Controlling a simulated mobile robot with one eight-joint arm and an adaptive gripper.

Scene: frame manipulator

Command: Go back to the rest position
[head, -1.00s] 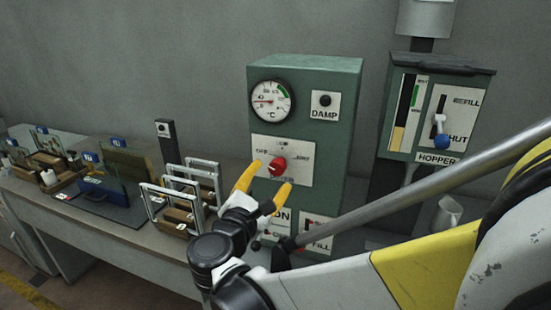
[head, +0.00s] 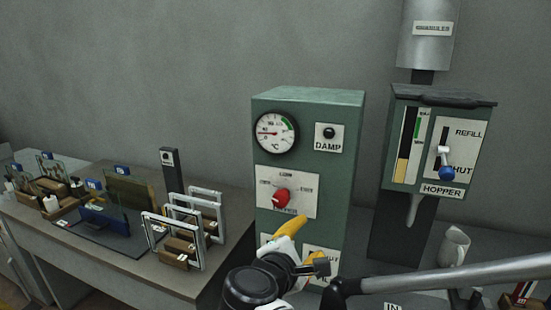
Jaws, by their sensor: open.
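My gripper (head: 305,247) has yellow fingertips and shows in the lower middle of the head view. The red knob is clear of the fingers. A round gauge (head: 276,133) and a DAMP panel (head: 329,137) are above the knob.
A hopper box (head: 440,140) with a blue-tipped lever (head: 446,172) is on the right, with a metal jug (head: 454,247) below it. Metal frames (head: 173,240) and a dark mat (head: 108,233) lie on the left bench (head: 120,262).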

